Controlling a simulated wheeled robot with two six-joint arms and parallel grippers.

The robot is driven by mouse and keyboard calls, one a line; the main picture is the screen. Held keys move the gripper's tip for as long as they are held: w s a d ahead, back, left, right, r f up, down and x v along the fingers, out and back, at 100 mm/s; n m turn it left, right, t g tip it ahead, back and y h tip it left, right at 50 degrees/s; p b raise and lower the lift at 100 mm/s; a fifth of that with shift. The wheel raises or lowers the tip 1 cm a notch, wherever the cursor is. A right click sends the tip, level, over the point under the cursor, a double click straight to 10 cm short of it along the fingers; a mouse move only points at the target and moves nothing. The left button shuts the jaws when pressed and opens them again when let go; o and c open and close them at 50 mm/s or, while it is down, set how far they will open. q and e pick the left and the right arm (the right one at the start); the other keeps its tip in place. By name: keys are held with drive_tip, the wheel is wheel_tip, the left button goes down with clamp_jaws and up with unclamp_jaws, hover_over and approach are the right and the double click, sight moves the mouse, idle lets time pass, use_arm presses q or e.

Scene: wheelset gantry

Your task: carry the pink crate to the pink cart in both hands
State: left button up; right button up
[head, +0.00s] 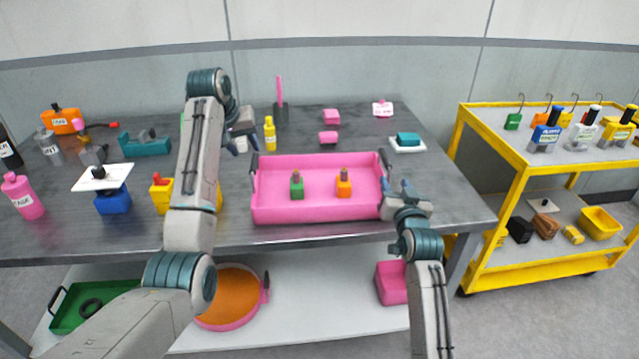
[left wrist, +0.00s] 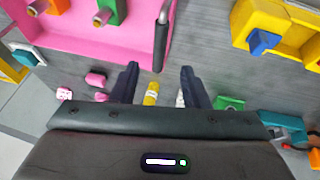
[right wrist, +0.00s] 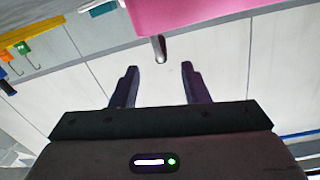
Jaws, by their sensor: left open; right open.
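The pink crate (head: 320,214) stands on the grey table, with a green bottle-like item (head: 297,187) and an orange one (head: 344,185) inside. It has a dark handle at each end. My left gripper (head: 239,146) is open, just beyond the crate's left end. In the left wrist view the left handle (left wrist: 161,38) lies ahead of the open fingers (left wrist: 158,84), apart from them. My right gripper (head: 399,187) is open by the right end. In the right wrist view a handle (right wrist: 158,48) shows ahead of the open fingers (right wrist: 160,82). No pink cart is in view.
A yellow cart (head: 490,143) with loaded shelves stands right of the table. Several bottles and tools crowd the table's left side, a yellow bottle (head: 269,134) and pink blocks (head: 331,116) its back. The lower shelf holds an orange-filled pink pan (head: 235,295).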

sight(253, 162)
use_arm(q)
drive_tip(key=x, duration=1)
drive_tip(key=shift+s+d+f, duration=0.1)
drive_tip(key=shift+s, duration=0.15)
use_arm(e)
drive_tip(key=w, duration=1)
drive_tip(key=shift+a+r, duration=0.25)
drive_tip(key=shift+r, duration=0.05)
drive_tip(key=shift+s, duration=0.1)
use_arm(q)
clamp_jaws()
use_arm(e)
clamp_jaws()
drive_tip(key=shift+r, duration=0.1)
